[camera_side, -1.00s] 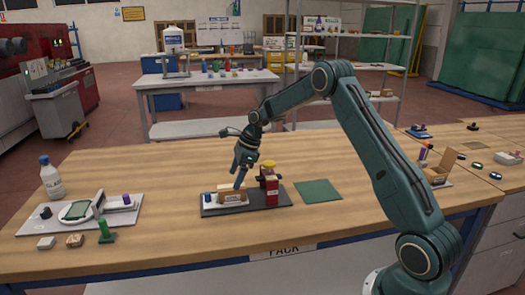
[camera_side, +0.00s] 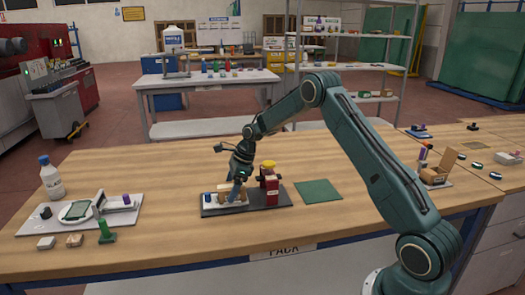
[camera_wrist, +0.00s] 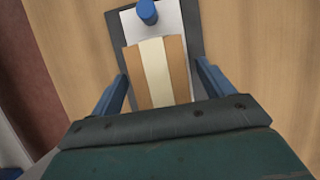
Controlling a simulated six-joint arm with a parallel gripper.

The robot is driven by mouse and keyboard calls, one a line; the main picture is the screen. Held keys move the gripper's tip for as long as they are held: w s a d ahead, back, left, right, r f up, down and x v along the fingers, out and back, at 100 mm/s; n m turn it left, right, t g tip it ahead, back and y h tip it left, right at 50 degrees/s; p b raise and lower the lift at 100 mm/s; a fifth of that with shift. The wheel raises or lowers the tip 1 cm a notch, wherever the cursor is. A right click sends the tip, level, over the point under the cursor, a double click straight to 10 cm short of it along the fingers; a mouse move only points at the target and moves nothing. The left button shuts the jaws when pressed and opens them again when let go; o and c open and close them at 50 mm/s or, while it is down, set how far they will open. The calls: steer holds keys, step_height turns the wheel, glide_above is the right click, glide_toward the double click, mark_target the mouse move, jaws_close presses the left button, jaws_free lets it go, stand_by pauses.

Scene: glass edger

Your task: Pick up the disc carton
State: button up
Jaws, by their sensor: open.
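The disc carton (camera_wrist: 155,72), a brown box with a cream stripe along it, sits on a white pad (camera_wrist: 177,20) on a dark tray (camera_wrist: 122,28). In the side view the carton (camera_side: 223,189) is partly hidden by my gripper (camera_side: 233,199). In the wrist view my gripper (camera_wrist: 161,73) is open, pointing down, with one blue finger on each side of the carton. A gap shows at both sides. How far down the fingers reach is hard to tell.
A blue knob (camera_wrist: 147,12) stands on the pad beyond the carton. A red block with a yellow top (camera_side: 270,187) stands close to the right on the same tray (camera_side: 285,197). A green mat (camera_side: 318,191) lies farther right.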

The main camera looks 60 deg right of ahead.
mark_target(231, 186)
steer(key=c, duration=1.1)
steer(key=shift+o, duration=0.2)
steer(key=shift+r, duration=0.1)
steer(key=shift+r, duration=4.95)
